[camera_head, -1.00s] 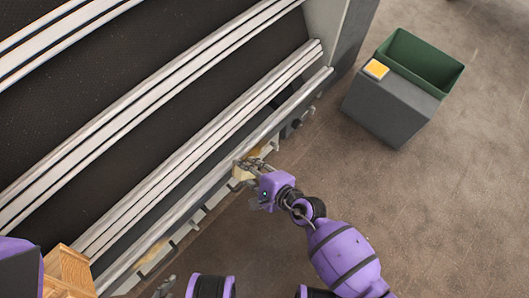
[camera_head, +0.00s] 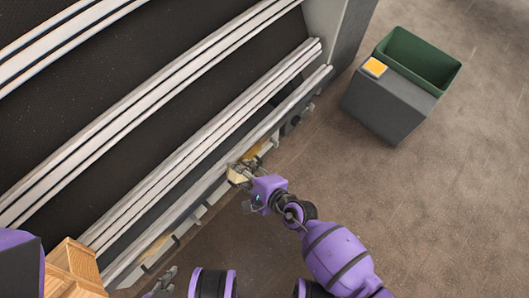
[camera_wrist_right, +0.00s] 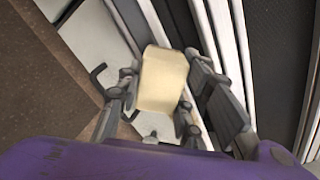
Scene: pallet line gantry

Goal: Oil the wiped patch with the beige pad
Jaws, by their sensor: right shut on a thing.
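The beige pad (camera_wrist_right: 164,80) is a pale block between the fingers of my right gripper (camera_wrist_right: 160,100) in the right wrist view. In the head view, my right gripper (camera_head: 243,174) is shut on it at the lower side rail (camera_head: 190,185). A brownish-yellow patch (camera_head: 258,150) shows on the rail side, just up and right of the pad. Another yellowish patch (camera_head: 155,246) shows lower left on the rail side. I cannot tell which is the wiped patch, or whether the pad touches the surface. My left gripper (camera_head: 163,284) is at the bottom edge, its jaws unclear.
A wooden crate (camera_head: 75,262) stands at the lower left. Small hooks or brackets line the rail. The floor at right is clear.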

